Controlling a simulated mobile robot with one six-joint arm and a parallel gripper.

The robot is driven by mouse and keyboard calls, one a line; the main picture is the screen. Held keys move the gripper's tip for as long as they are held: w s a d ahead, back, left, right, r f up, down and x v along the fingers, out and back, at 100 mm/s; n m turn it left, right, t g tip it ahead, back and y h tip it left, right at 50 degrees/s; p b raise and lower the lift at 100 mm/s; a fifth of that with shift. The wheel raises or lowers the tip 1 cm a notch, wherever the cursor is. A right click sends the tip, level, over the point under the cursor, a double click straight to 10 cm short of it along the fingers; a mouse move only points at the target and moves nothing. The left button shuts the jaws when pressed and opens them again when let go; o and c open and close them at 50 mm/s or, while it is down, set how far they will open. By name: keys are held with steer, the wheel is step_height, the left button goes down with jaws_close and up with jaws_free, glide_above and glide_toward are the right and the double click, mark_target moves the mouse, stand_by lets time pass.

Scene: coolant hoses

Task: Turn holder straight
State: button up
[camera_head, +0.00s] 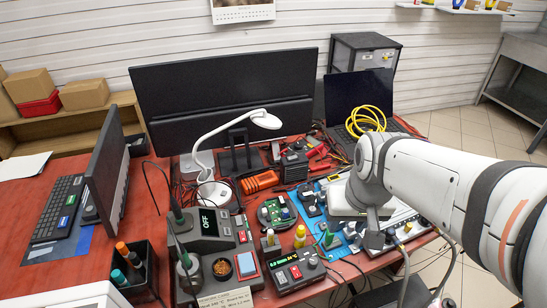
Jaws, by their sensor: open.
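My arm reaches in from the right, and my gripper (375,240) is low over the right part of the red workbench. It points down beside a silver-grey fixture (408,228) with small fittings, partly hidden under my wrist. The jaws are open; the fingertips are too small to make out clearly. I cannot tell for certain which piece is the holder. Small dark pieces (311,204) stand on a blue mat (333,249) to the left of my gripper. I cannot tell whether my gripper touches anything.
A soldering station (208,228), a white lamp (206,185), an orange tool (260,181) and small bottles crowd the bench to the left. A big monitor (225,95) and a laptop (358,93) with a yellow cable coil (366,121) stand behind. Cables hang at the front edge.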

steer(key=w+a+f+g+y+p, duration=0.1)
steer(key=w+a+f+p, duration=0.1)
steer(key=w+a+f, duration=0.5)
steer(key=n+g+p, duration=0.1)
steer(key=g, duration=0.1)
glide_above(264, 229)
steer(key=d, duration=0.2)
step_height(264, 229, down, 8)
steer(key=shift+t+y, duration=0.3)
steer(key=shift+y, duration=0.1)
steer(key=f, duration=0.2)
steer(key=a+f, duration=0.1)
steer(key=f, duration=0.4)
steer(key=shift+a+f, duration=0.15)
steer(key=shift+a, duration=0.25)
jaws_close()
